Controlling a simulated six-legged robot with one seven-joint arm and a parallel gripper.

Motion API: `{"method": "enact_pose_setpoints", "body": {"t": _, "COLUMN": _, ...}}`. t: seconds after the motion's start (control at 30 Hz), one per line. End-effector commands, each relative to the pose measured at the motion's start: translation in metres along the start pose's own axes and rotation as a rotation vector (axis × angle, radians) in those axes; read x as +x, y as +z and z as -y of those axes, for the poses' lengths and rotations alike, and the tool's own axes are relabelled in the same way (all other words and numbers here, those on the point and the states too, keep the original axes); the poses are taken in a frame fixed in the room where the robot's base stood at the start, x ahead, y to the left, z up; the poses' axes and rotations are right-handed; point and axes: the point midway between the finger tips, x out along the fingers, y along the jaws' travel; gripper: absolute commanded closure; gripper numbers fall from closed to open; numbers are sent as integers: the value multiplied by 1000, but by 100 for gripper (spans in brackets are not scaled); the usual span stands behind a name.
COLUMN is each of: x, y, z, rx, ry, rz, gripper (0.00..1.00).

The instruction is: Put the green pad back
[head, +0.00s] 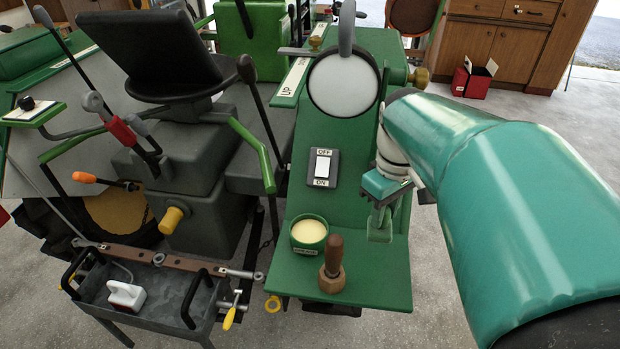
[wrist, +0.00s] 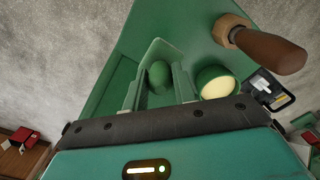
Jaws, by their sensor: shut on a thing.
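My gripper (head: 382,207) hangs at the right side of the green stand, fingers pointing down, above the shelf. It is shut on a small green pad (head: 380,228), which shows below the fingers. In the wrist view a rounded green shape, which looks like the pad (wrist: 160,75), lies between the two fingers. Its lower part is partly hidden by my gripper. I cannot tell whether the pad touches the green shelf (head: 375,280).
A green tin of pale paste (head: 309,232) and a wooden-handled tool (head: 333,265) stand on the shelf left of my gripper. An OFF/ON switch (head: 322,168) and a round white disc (head: 343,84) are on the stand. A grey tray (head: 165,312) is lower left.

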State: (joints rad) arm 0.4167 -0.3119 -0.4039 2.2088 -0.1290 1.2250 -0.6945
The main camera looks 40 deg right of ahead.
Motion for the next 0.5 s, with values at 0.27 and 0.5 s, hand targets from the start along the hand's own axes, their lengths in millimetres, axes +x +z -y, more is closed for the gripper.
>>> {"method": "enact_pose_setpoints", "body": {"t": 0.27, "x": 36, "y": 0, "z": 2, "rx": 0, "ry": -2, "rz": 3, "gripper": 100}}
{"method": "enact_pose_setpoints", "body": {"t": 0.5, "x": 57, "y": -2, "z": 2, "rx": 0, "ry": 0, "rz": -1, "gripper": 100}}
